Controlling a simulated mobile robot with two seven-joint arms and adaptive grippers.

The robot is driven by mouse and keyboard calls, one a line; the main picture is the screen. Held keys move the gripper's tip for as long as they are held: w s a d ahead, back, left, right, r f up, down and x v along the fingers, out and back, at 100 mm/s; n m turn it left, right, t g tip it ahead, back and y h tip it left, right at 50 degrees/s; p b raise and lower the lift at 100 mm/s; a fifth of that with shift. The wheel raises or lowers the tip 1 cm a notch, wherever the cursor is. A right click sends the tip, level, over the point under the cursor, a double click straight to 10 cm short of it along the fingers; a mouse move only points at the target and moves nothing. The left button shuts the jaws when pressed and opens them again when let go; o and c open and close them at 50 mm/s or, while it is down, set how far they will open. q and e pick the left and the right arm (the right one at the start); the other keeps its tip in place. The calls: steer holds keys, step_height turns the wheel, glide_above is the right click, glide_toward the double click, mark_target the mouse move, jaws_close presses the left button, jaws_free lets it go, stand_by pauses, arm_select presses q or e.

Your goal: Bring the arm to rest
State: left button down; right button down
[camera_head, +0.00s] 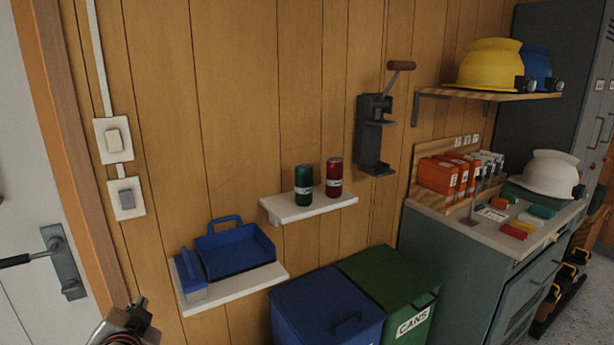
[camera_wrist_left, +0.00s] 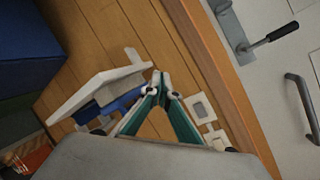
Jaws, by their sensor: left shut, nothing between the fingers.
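Part of my left arm or gripper shows at the bottom left edge of the head view, grey metal with dark and reddish cables, low in front of the door frame. Most of it is cut off by the picture edge. In the left wrist view my left gripper (camera_wrist_left: 160,78) has green-sided fingers that meet at their tips, shut and empty. Behind the tips are the wood wall, a white shelf and the light switches (camera_wrist_left: 198,107); the fingers overlap them in the picture, and I cannot tell how far apart they are. My right gripper is not in view.
A low white shelf (camera_head: 232,289) holds a blue open caddy (camera_head: 240,250). Another shelf (camera_head: 310,207) bears a green can (camera_head: 303,187) and a red can (camera_head: 334,177). Blue (camera_head: 325,305) and green (camera_head: 395,285) bins stand below. A door handle (camera_head: 60,262) juts out left; a cabinet (camera_head: 455,260) stands right.

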arm_select(q)
steer(key=s+a+f+m+g+h, duration=0.1)
steer(key=s+f+g, duration=0.2)
steer(key=s+f, duration=0.8)
steer(key=s+a+f+m+g, duration=0.1)
steer(key=s+f+m+g, duration=0.15)
steer(key=s+f, duration=0.85)
steer(key=d+f+n+t+h, duration=0.1)
steer(key=d+f+h, duration=0.2)
steer(key=d+f, duration=0.2)
steer(key=d+f+n+t+h, duration=0.2)
steer(key=d+f+h, duration=0.2)
steer(key=d, duration=0.7)
steer(key=shift+d+f, duration=0.25)
steer(key=shift+f, duration=0.7)
steer(key=shift+n, duration=0.25)
